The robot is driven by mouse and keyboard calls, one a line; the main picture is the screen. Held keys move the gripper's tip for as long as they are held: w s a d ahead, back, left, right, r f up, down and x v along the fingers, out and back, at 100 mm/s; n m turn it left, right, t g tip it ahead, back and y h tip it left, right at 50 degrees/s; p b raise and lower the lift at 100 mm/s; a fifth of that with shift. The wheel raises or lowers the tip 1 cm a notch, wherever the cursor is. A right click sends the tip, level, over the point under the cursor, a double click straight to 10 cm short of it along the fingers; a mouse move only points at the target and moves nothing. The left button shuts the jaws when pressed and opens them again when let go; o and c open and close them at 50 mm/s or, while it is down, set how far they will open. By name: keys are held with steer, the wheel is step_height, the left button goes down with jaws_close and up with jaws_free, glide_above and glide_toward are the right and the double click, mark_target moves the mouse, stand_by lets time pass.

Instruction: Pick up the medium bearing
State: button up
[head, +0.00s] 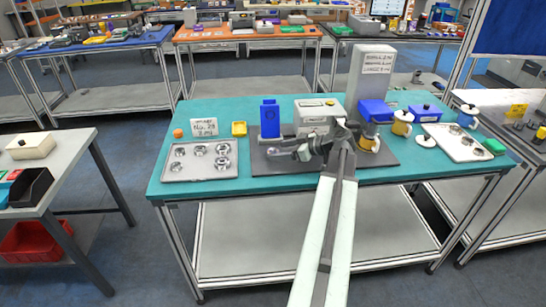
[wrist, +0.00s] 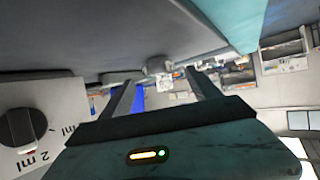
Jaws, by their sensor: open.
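Several metallic ring-shaped bearings (head: 222,163) of differing sizes lie in a light grey tray (head: 172,178) on the left of the teal table in the head view. I cannot tell for sure which one is the medium bearing. My gripper (head: 274,152) is over the dark mat in the middle of the table, to the right of the tray and apart from it. In the wrist view my gripper (wrist: 163,84) shows two spread fingers with nothing between them. No bearing can be made out in the wrist view, which is strongly tilted.
A blue block (head: 269,118), a white device (head: 318,112) and a tall grey box (head: 370,75) stand behind my gripper.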

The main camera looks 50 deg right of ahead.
mark_target(276, 152)
steer(key=x, duration=0.2)
steer(key=shift+w+f+b, duration=0.2)
steer(key=shift+f+b, duration=0.05)
steer(key=shift+b, duration=0.05)
steer(key=shift+r, duration=0.15)
jaws_close()
step_height(276, 152, up, 10)
steer(key=p, duration=1)
